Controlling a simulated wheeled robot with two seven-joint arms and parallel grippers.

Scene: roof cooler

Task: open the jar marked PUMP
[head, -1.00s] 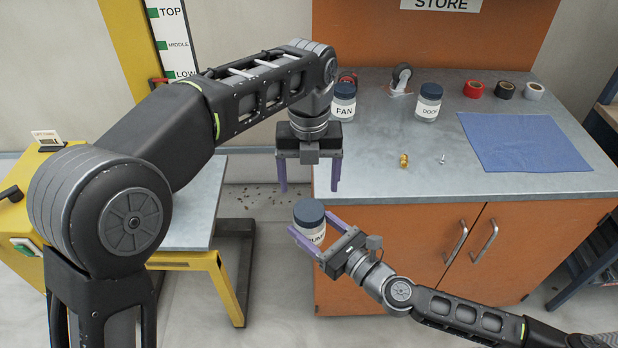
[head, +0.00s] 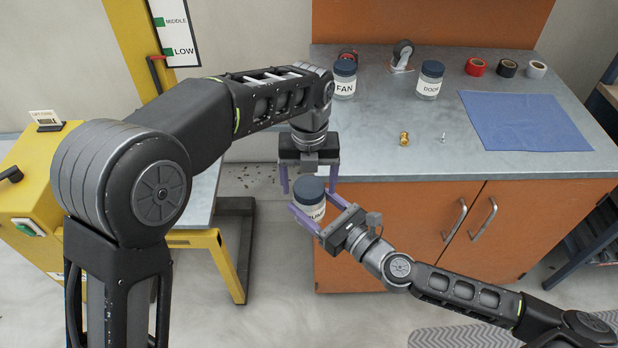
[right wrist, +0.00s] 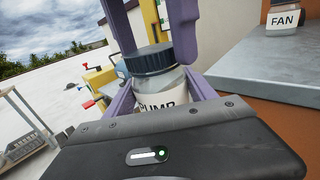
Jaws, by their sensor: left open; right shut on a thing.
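The jar marked PUMP (head: 309,211) has a dark blue lid (head: 309,188) and a clear body with a white label. My right gripper (head: 318,210) is shut on its body and holds it upright in the air, in front of the counter's left end. The jar also shows in the right wrist view (right wrist: 170,84), with its lid on (right wrist: 151,60). My left gripper (head: 309,187) points down with its fingers open, close above the lid. In the right wrist view its purple fingers (right wrist: 155,40) show around and behind the lid. I cannot tell whether they touch it.
The FAN jar (head: 344,80) and DOOR jar (head: 430,78) stand closed on the grey counter (head: 400,165). A brass fitting (head: 404,138), a small screw (head: 443,139), a blue cloth (head: 525,120) and tape rolls (head: 507,68) lie there too. The counter's front edge is close by.

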